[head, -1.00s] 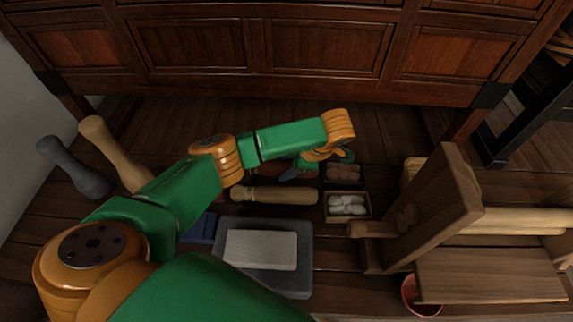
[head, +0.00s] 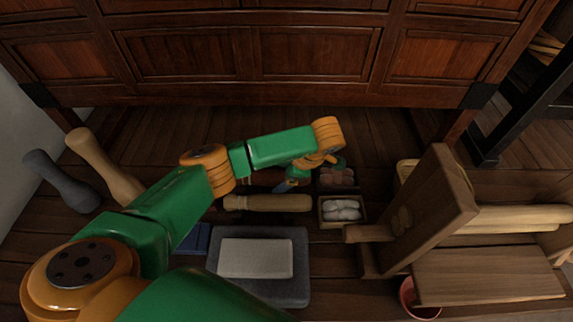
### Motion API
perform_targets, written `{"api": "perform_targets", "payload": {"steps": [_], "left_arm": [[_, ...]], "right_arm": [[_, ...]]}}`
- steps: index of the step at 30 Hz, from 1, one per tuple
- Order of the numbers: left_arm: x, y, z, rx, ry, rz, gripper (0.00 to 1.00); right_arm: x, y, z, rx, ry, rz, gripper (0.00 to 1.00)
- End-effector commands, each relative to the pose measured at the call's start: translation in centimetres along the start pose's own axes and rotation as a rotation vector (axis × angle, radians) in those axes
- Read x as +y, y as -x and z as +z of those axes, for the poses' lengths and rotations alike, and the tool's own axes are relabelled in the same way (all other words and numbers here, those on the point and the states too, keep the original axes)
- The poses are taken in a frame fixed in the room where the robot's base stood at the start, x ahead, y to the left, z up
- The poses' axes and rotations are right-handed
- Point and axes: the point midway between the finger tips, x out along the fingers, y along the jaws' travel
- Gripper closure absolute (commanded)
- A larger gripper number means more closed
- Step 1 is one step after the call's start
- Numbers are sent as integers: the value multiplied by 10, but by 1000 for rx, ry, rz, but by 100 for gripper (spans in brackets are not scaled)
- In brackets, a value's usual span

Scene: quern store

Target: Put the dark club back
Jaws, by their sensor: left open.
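A dark grey club (head: 62,180) stands at the far left by the wall, beside a pale wooden club (head: 104,165). My left arm reaches across the floor. Its gripper (head: 292,184) is open, pointing down just behind a pale wooden club-like piece (head: 267,202) that lies on its side. The fingers are small and partly hidden by the wrist, and I see nothing held in them. A reddish-brown thing behind the lying piece is mostly hidden by my arm. My right gripper is not in view.
A box of white lumps (head: 341,209) and a box of reddish lumps (head: 337,177) stand right of the gripper. A grey slab (head: 300,262) with a pale block (head: 256,258) lies in front. A wooden stand (head: 432,215) blocks the right. A panelled chest (head: 255,55) closes the back.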

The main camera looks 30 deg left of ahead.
Motion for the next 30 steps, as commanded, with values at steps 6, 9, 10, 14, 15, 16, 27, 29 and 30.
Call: {"api": "perform_targets", "payload": {"steps": [6,9,10,14,15,16,27,29,30], "left_arm": [[4,29,-5,-2,-1,2,16],[5,51,-6,-3,-1,3,16],[6,59,-6,-2,-2,4,16],[6,95,-7,-3,-1,5,16],[5,103,-6,-3,-1,5,16],[5,109,-6,-3,-1,5,16],[2,128,-3,-1,1,1,16],[2,128,-3,-1,1,1,16],[2,128,-3,-1,1,1,16]], "right_arm": [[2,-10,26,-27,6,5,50],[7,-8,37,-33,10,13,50],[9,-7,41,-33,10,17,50],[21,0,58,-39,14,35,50],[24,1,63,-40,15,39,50],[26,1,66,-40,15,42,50],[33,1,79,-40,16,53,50],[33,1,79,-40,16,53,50],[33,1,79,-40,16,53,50]]}}
